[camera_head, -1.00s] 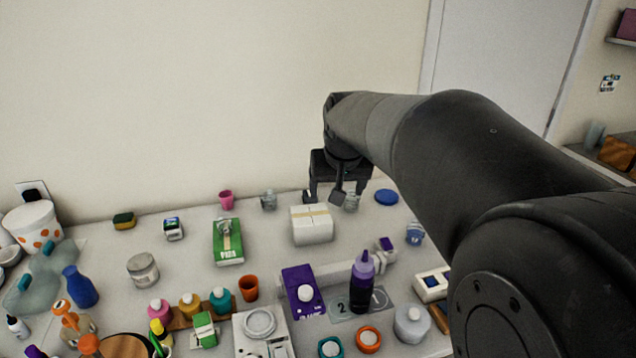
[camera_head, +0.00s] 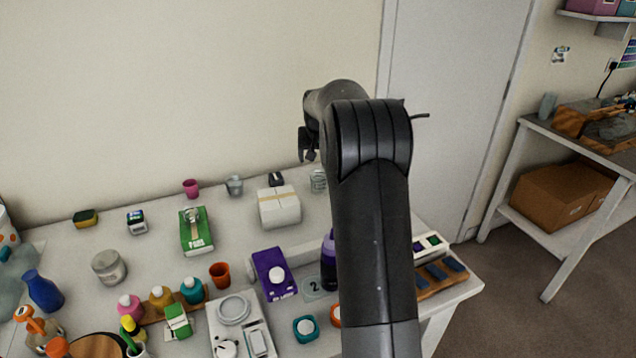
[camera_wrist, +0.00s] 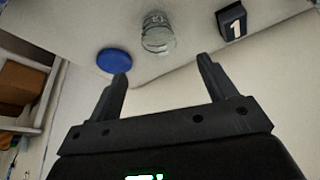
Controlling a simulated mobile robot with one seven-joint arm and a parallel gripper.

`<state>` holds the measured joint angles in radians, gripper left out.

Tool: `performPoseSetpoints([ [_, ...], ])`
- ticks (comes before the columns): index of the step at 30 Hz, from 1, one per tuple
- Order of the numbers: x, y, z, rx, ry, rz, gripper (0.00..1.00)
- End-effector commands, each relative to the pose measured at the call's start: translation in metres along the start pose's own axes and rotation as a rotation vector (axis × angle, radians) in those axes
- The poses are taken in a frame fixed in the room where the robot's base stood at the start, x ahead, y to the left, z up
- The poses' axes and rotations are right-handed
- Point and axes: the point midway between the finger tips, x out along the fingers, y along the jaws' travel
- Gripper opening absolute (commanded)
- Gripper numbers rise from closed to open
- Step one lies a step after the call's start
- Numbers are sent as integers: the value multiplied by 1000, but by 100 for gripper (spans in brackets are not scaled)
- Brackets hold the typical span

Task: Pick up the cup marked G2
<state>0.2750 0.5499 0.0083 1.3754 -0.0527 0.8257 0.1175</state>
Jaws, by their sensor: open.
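Two clear cups stand at the back of the table; no G2 mark is legible on either. One clear cup (camera_head: 234,185) is left of the white box. The other clear cup (camera_head: 318,181) is right of it, beside my arm, and a clear cup also shows in the wrist view (camera_wrist: 158,33), between a blue disc and a black block marked 1. My gripper (camera_wrist: 162,68) is open and empty, its fingers apart from that cup. In the head view my gripper (camera_head: 308,145) is raised above the table's back edge, partly hidden by my arm.
The white box (camera_head: 280,209) stands in front of the cups. The black block (camera_head: 276,180) is between them, also in the wrist view (camera_wrist: 232,20). The blue disc (camera_wrist: 114,60) lies near the cup. A pink cup (camera_head: 190,188) stands further left. Bottles and boxes crowd the front.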

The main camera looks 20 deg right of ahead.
Motion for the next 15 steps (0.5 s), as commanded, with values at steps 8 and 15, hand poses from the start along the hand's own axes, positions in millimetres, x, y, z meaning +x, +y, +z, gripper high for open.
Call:
performPoseSetpoints([
  [8, 42, 0, 0, 0, -1, 0, 77],
  [15, 61, 1, -1, 0, -1, 0, 77],
])
